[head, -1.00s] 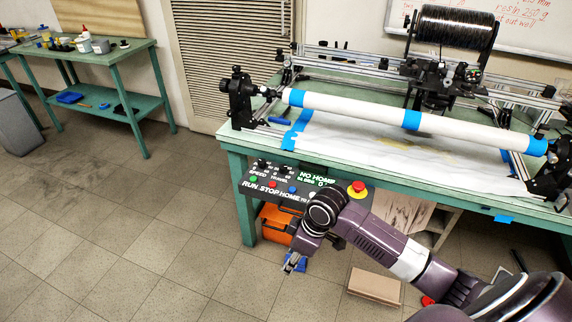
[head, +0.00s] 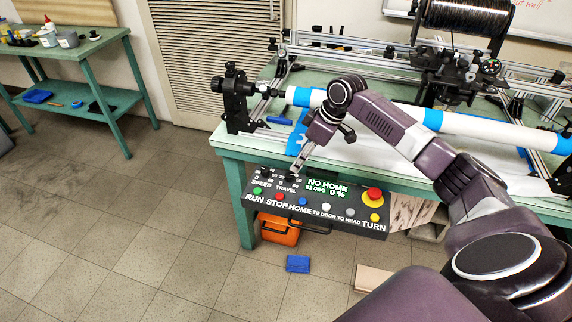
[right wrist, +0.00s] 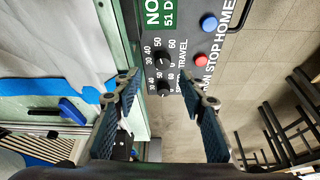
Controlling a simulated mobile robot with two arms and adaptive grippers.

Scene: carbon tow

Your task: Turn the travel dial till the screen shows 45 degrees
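The travel dial (head: 291,177) is a small black knob on the dark control panel, right of the speed dial (head: 265,172). In the right wrist view the travel dial (right wrist: 163,62) and the speed dial (right wrist: 163,90) lie beyond my fingertips. The green screen (head: 328,188) reads NO HOME and what looks like 51 DEG, 0 %. It is cut off in the right wrist view (right wrist: 153,18). My right gripper (head: 294,171) is at the travel dial in the head view, partly hiding it. The right wrist view shows its fingers (right wrist: 158,82) apart, nothing between them. My left gripper is out of view.
The panel has a row of coloured buttons and a red emergency stop (head: 374,194). It hangs under the front edge of the green winding table (head: 232,145). A white tube (head: 460,127) lies above. An orange box (head: 279,230) stands below.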

